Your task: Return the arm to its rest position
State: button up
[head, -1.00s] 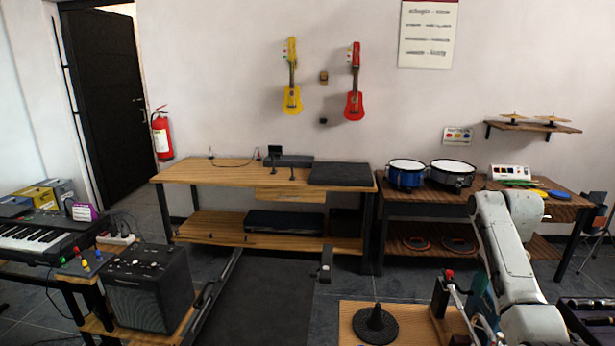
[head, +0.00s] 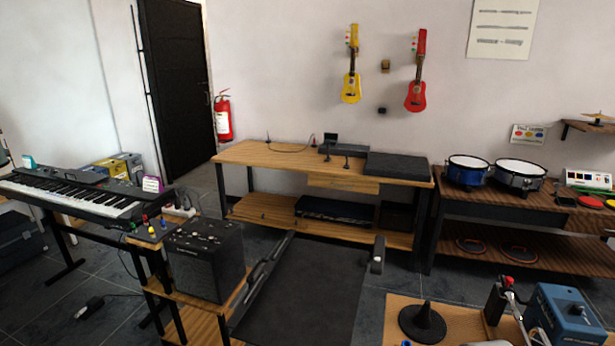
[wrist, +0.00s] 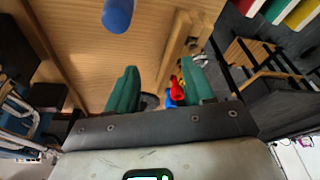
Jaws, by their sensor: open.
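In the wrist view my gripper (wrist: 160,92) is open, its two green fingers apart with nothing held between them. A wooden surface (wrist: 80,35) lies beyond the fingers. A blue round-ended object (wrist: 117,14) is on the picture's upper edge, and a red part (wrist: 177,88) shows beside the right finger. In the head view my gripper does not show clearly.
A black amplifier (head: 205,262) and a keyboard (head: 75,197) stand left. A workbench (head: 245,152) and drums (head: 467,170) are behind.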

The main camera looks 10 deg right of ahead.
jog(key=s+a+r+n+t, duration=0.2)
jog(key=s+a, duration=0.7)
jog(key=s, duration=0.3)
jog(key=s+d+f+g, duration=0.1)
jog(key=s+f+g, duration=0.3)
jog(key=s, duration=0.7)
jog(key=shift+f+m, duration=0.4)
jog(key=shift+f, duration=0.4)
